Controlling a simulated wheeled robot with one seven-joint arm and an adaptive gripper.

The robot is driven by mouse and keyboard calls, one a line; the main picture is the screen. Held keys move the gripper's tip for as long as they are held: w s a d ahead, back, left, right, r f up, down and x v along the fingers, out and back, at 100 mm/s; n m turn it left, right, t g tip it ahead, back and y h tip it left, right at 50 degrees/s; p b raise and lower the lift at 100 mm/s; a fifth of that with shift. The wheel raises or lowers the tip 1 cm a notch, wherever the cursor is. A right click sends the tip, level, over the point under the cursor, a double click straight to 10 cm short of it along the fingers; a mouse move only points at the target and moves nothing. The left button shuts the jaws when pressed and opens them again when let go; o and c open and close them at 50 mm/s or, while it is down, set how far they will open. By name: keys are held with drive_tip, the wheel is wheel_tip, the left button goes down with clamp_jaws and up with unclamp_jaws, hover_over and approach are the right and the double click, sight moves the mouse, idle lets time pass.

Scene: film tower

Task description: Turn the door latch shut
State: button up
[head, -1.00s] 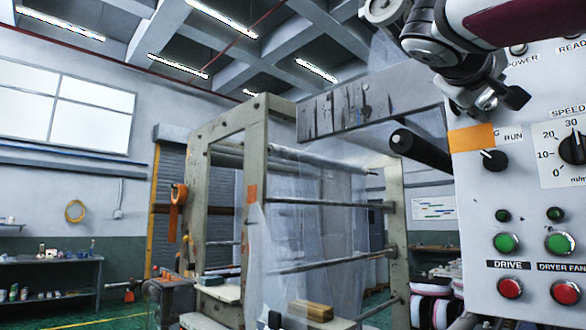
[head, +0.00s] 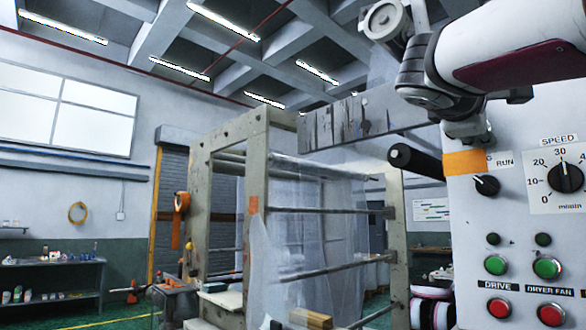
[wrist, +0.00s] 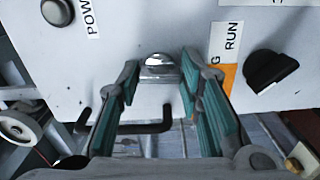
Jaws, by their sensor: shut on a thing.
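The door latch (wrist: 159,66) shows in the wrist view as a small shiny metal piece on the pale face of the control panel. My gripper (wrist: 160,76) has one teal-padded finger on each side of it and is shut on it. In the head view my gripper (head: 468,135) is at the upper left of the control panel (head: 470,235), above the orange label. There the latch is hidden behind my gripper and arm, and I cannot tell its angle.
The panel's run knob (wrist: 272,70) is close to my right finger, and a lamp (wrist: 57,12) is at upper left. A black bar handle (wrist: 150,127) lies below the latch. The speed dial (head: 566,178) and green buttons (head: 496,265) sit on the panel. A film tower frame (head: 257,215) stands to the left.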

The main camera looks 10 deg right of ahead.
drive_tip(key=shift+n, duration=0.5)
drive_tip(key=o, duration=0.9)
drive_tip(key=v, duration=1.2)
